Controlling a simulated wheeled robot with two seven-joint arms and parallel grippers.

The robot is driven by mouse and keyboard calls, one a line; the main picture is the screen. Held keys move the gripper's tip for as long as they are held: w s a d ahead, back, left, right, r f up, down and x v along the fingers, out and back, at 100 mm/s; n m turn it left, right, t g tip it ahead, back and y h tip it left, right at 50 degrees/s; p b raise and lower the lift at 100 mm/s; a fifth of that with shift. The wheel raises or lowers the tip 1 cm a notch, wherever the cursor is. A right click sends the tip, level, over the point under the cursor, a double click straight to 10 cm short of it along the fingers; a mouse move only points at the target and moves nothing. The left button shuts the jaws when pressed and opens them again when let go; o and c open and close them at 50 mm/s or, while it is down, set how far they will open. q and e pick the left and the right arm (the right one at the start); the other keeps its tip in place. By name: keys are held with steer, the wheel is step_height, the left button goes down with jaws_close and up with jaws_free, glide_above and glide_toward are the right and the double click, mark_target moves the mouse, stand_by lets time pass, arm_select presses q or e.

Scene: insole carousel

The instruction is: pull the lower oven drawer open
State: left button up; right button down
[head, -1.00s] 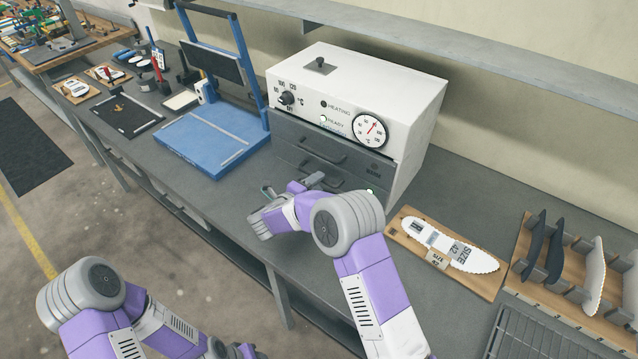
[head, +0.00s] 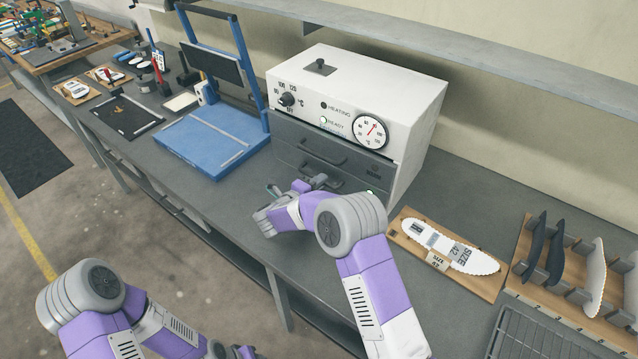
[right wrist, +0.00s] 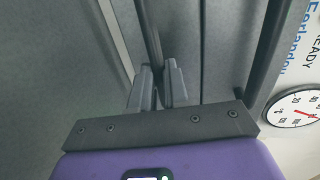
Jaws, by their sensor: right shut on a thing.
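The white oven (head: 408,110) stands on the bench with two dark grey drawers in its front. The lower drawer (head: 352,187) looks closed, and my right arm hides part of it. My right gripper (head: 318,182) is at its handle. In the right wrist view, my right gripper (right wrist: 159,88) is shut on the lower drawer handle (right wrist: 152,35), a dark bar running between the two fingers. The upper drawer (head: 305,137) is closed, with its own handle (head: 322,154). My left arm is at the lower left, and its gripper is out of the picture.
A blue press (head: 205,140) stands left of the oven. A wooden board with a white size-42 insole (head: 450,245) lies to the right, beside a rack of insoles (head: 560,265) and a wire grid (head: 535,340). The bench just before the oven is mostly clear.

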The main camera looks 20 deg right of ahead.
steer(key=f+b+v, duration=0.1)
steer(key=v, duration=0.5)
steer(key=f+b+v, duration=0.1)
steer(key=f+v, duration=0.1)
steer(key=v, duration=0.5)
steer(key=f+b+v, duration=0.1)
steer(key=v, duration=0.6)
steer(key=shift+s+a+f, duration=0.15)
steer(key=shift+s+a, duration=0.25)
steer(key=shift+a, duration=0.15)
arm_select(q)
step_height(320, 180, down, 4)
steer(key=shift+r, duration=0.25)
arm_select(e)
steer(key=c, duration=1.1)
jaws_free()
steer(key=shift+c, duration=0.2)
